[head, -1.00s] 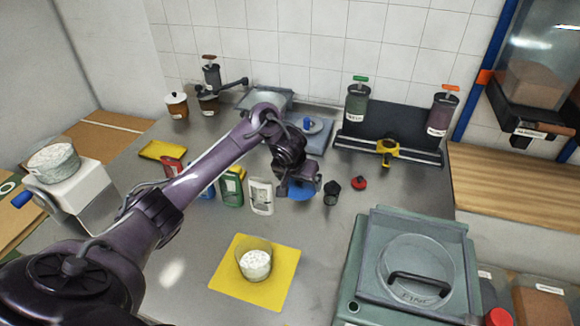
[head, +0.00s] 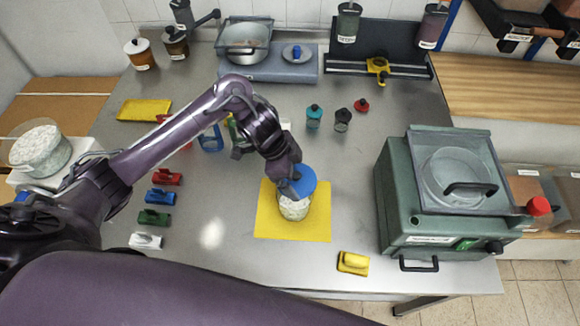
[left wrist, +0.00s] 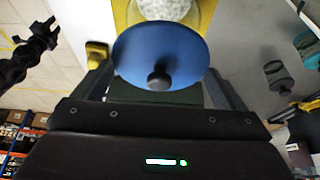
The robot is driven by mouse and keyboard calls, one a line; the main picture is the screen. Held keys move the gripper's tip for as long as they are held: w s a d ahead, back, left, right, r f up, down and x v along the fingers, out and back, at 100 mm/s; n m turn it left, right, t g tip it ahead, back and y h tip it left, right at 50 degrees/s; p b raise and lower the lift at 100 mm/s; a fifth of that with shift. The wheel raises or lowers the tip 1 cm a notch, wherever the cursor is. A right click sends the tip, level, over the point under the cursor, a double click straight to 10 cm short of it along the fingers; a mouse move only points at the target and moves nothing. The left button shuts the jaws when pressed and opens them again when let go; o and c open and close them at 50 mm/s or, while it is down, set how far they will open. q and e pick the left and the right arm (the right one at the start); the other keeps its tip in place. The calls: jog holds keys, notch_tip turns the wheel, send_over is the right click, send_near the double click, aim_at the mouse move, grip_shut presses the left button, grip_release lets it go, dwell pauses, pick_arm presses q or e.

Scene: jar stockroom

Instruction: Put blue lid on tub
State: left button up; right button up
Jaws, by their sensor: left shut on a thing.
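The blue lid (head: 303,181), a flat round disc with a dark knob, is held by my left gripper (head: 287,189). In the left wrist view the lid (left wrist: 150,48) spans the space ahead of the jaws, its knob towards me. The tub (head: 294,211), clear with white grainy contents, stands on a yellow mat (head: 265,222). The lid hangs over the tub's back part and looks tilted; I cannot tell whether it touches the rim. The tub (left wrist: 180,8) shows partly behind the lid in the wrist view. A dark claw-like part at the wrist view's left may be my right gripper.
A green machine (head: 395,215) stands right of the mat. A yellow handled block (head: 353,263) lies near the front edge. Several coloured blocks line the left side. Teal (head: 314,116) and black (head: 342,120) jars stand behind the mat. Table between mat and machine is clear.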

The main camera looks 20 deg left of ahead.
aim_at(292, 183)
pick_arm(q)
jog(key=shift+a+f+b, duration=0.1)
jog(key=shift+f+b, duration=0.6)
jog(key=shift+f, duration=0.2)
notch_tip(292, 183, down, 2)
jog(key=b, duration=0.2)
jog(key=shift+f+b, duration=0.1)
jog(key=shift+b, duration=0.2)
jog(key=shift+f, duration=0.3)
jog(key=shift+a+f+b, duration=0.1)
jog(key=shift+f+b, duration=0.25)
jog(key=shift+f, duration=0.2)
pick_arm(e)
jog(key=f, duration=0.1)
jog(key=a+f, duration=0.1)
jog(key=f, duration=0.3)
jog(key=shift+s+a+f, duration=0.1)
jog(key=shift+a, duration=0.2)
jog(key=shift+d, duration=0.1)
jog(key=shift+d, duration=0.4)
pick_arm(q)
jog(key=shift+p, duration=0.4)
pick_arm(e)
jog(key=shift+r, duration=0.35)
